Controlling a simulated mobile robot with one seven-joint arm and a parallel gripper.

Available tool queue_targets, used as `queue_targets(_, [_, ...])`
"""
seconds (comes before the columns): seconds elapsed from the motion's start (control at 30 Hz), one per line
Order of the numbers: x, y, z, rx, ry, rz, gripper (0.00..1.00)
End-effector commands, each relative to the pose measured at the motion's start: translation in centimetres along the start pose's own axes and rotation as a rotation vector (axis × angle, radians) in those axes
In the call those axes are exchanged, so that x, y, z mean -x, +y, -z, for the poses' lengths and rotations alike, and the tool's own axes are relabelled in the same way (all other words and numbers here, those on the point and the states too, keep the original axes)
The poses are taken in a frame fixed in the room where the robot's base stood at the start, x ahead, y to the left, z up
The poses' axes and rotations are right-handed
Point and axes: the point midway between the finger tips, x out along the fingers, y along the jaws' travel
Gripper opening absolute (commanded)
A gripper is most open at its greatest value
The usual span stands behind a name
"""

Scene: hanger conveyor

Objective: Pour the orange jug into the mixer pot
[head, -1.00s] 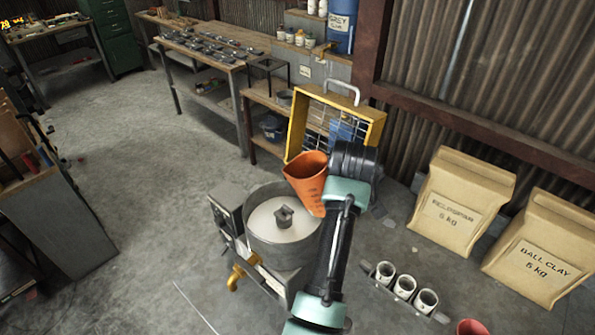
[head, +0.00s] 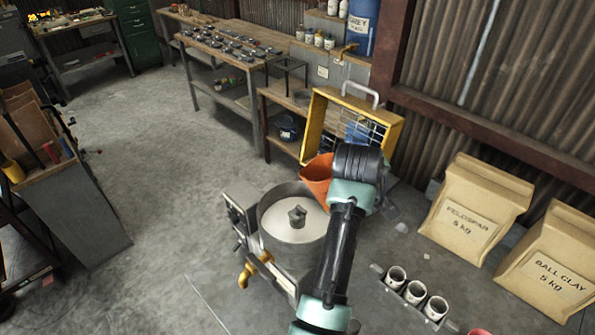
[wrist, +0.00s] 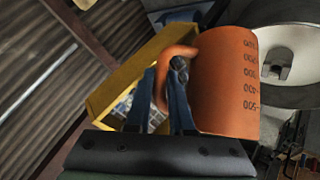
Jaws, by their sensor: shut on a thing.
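The orange jug (head: 317,176) is at the upper right of the mixer pot in the head view, partly hidden behind my arm. In the wrist view the jug (wrist: 225,82) shows its dark printed scale, and my gripper (wrist: 170,75) is shut on its handle. The mixer pot (head: 290,238) is a grey metal drum with whitish contents and a central hub. In the wrist view the pot (wrist: 290,97) lies just beyond the jug at the right. I cannot see inside the jug, and no stream shows.
A yellow-framed heater (head: 318,115) stands behind the jug. Paper sacks marked feldspar (head: 475,212) and ball clay (head: 555,275) stand on the right. A holder with several white cups (head: 415,293) is at the lower right.

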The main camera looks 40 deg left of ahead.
Motion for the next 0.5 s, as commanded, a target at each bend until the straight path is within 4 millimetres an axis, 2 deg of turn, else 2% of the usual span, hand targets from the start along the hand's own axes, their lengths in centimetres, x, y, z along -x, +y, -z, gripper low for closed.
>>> queue_targets(0.5, [0.6, 0.19, 0.66, 0.073, -0.02, -0.072, 0.0])
